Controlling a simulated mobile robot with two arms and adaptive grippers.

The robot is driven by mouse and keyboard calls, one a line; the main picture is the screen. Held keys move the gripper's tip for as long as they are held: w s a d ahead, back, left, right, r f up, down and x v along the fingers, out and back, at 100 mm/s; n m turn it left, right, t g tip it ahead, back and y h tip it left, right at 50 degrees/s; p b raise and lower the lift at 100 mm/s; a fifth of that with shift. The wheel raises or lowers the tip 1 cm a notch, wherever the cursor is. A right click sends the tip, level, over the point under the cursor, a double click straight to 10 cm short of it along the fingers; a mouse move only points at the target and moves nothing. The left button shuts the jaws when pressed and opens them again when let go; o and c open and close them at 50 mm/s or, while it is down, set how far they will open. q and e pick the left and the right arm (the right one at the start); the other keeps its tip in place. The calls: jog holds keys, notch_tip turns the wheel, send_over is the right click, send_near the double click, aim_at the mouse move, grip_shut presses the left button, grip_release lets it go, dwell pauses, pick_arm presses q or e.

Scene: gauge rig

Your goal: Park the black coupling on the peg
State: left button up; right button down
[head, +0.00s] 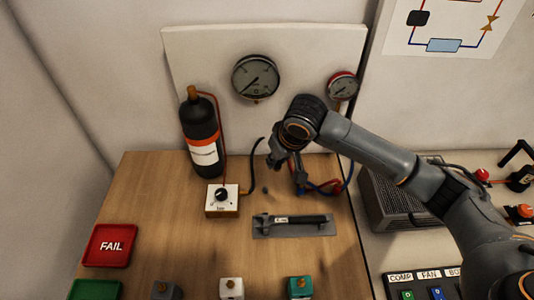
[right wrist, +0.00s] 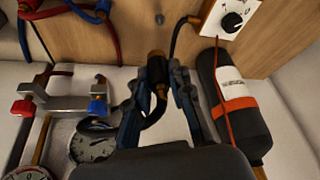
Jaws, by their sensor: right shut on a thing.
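My right gripper (head: 283,162) is in front of the white back panel, above the rear of the wooden bench. In the right wrist view its fingers (right wrist: 162,75) are shut on the black coupling (right wrist: 157,68), a dark cylinder with a copper-coloured band. A black hose (right wrist: 153,114) curves away from the coupling between the fingers. In the head view the coupling is too small and covered to make out. A small dark stub (head: 265,190), perhaps the peg, stands on the bench below the gripper; it also seems to show in the right wrist view (right wrist: 160,19). My left gripper is out of view.
A black bottle (head: 203,140) and a white dial box (head: 222,200) stand left of the gripper. Red and blue hoses (head: 326,187) lie to its right. A grey tray (head: 262,231) with a tool is in front. Gauges (head: 255,77) hang behind.

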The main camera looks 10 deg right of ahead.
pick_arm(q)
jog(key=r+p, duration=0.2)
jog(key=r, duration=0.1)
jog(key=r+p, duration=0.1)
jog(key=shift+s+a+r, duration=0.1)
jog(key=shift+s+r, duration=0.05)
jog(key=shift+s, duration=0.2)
pick_arm(e)
jog(key=w+a+f+n+y, duration=0.1)
jog(key=w+a+f+n, duration=0.1)
jog(key=f, duration=0.5)
jog(key=shift+w+a+f+n, duration=0.25)
jog(key=shift+w+n, duration=0.45)
jog(key=shift+w, duration=0.45)
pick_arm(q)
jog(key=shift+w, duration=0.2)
pick_arm(e)
jog(key=shift+d+g, duration=0.1)
jog(key=shift+g, duration=0.2)
jog(key=shift+f+b, duration=0.85)
jog(key=shift+f, duration=1.7)
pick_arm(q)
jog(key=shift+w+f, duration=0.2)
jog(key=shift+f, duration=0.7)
pick_arm(e)
jog(key=shift+f, duration=0.1)
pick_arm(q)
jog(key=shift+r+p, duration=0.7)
